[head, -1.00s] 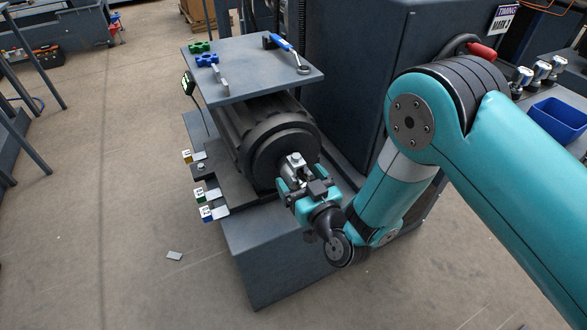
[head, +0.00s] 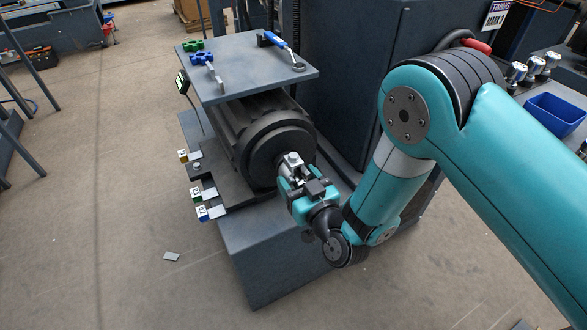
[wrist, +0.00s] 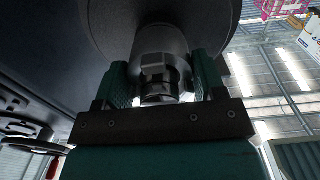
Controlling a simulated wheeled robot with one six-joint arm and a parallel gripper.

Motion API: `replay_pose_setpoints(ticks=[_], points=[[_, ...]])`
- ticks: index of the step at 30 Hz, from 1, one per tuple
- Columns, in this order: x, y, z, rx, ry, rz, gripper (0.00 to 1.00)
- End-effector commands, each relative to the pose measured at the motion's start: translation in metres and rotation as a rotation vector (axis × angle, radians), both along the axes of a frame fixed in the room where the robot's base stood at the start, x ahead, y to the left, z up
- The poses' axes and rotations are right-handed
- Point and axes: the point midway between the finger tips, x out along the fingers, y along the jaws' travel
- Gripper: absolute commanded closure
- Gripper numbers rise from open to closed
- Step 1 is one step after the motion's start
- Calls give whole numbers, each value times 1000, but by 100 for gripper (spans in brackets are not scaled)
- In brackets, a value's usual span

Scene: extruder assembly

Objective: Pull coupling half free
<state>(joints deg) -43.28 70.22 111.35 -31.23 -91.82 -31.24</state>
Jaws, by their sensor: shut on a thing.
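The coupling half (head: 291,161) is a small silvery metal piece in front of the dark round end face of the motor (head: 268,140). In the wrist view the coupling half (wrist: 160,55) is a grey cylinder with a hex-like block and a dark ring at its near end. My gripper (head: 292,180) is shut on it, one teal finger on each side; the fingers also show in the wrist view (wrist: 163,82). The cylinder's far end meets or nearly meets the dark round face (wrist: 110,25). I cannot tell whether there is a gap.
A grey shelf (head: 235,82) above the motor holds a blue-handled wrench (head: 282,50) and green and blue clamp-like parts. Tagged metal strips (head: 212,212) lie along the bed's left side. A tall dark cabinet (head: 350,60) stands behind to the right. Open floor lies left.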

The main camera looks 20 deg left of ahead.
Motion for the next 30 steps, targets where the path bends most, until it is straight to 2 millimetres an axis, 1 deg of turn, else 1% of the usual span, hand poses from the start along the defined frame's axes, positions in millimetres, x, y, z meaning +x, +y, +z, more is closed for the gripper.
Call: replay_pose_setpoints(ticks=[5,30], points=[[-8,-8,-2,2,-1,-2,61],[-54,-50,0,1,-1,-1,61]])
